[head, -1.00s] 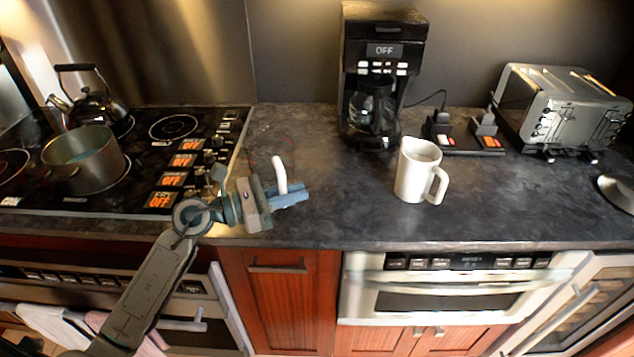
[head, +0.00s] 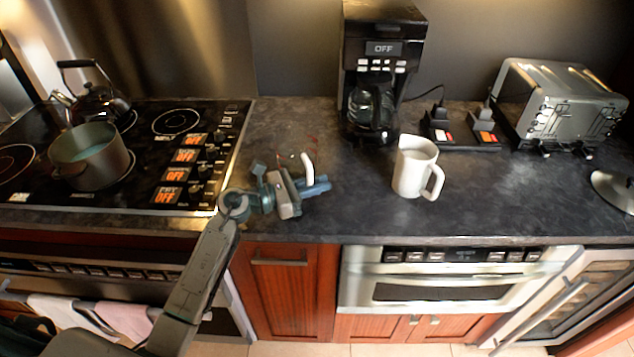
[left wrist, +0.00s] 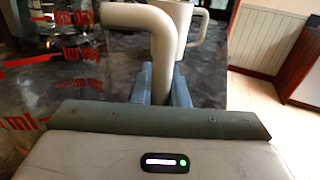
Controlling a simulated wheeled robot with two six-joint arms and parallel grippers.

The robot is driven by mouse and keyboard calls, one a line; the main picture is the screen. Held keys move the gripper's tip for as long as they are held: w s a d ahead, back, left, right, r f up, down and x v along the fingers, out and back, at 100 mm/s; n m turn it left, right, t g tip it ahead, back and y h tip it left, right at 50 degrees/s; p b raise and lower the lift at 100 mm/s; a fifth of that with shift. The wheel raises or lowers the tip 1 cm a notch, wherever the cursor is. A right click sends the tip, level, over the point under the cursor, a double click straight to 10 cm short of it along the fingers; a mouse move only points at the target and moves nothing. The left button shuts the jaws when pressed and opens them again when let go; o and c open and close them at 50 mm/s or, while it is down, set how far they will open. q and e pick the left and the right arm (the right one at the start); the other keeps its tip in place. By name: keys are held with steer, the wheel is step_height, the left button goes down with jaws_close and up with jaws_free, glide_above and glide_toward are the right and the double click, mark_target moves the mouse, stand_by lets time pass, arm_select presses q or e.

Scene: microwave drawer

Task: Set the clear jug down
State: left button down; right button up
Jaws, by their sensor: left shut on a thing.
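The clear jug is see-through with red markings and a thick white handle. In the head view its handle (head: 307,168) stands out, while its clear body is hard to make out against the dark counter. In the left wrist view the clear body with red marks (left wrist: 75,55) fills the left side. My left gripper (head: 316,187) is shut on the white handle; its blue fingers (left wrist: 162,85) sit on both sides of it. The jug is over the counter (head: 350,215), right of the stove. I cannot tell whether its base touches the counter. My right gripper is not in view.
A white mug (head: 414,168) stands on the counter right of the jug. A coffee maker (head: 383,70) stands behind, with a toaster (head: 560,105) at the right. A pot (head: 90,158) and a kettle (head: 92,100) are on the stove. Counter between jug and mug is clear.

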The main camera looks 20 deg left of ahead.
arm_select(q)
steer(key=shift+f, duration=0.1)
steer(key=c, duration=1.9)
jaws_free()
steer(key=shift+f, duration=0.1)
steer(key=o, duration=0.5)
steer(key=shift+c, duration=0.2)
steer(key=shift+r, duration=0.3)
steer(key=b+v, duration=0.1)
steer(key=v, duration=0.2)
steer(key=b+v, duration=0.1)
steer(key=v, duration=0.3)
steer(key=b+v, duration=0.2)
steer(key=v, duration=0.1)
steer(key=shift+s+a+f, duration=0.1)
steer(key=shift+s+f, duration=0.05)
steer(key=shift+f, duration=0.1)
steer(key=shift+b+v, duration=0.4)
steer(key=shift+v, duration=0.4)
steer(key=shift+r, duration=0.2)
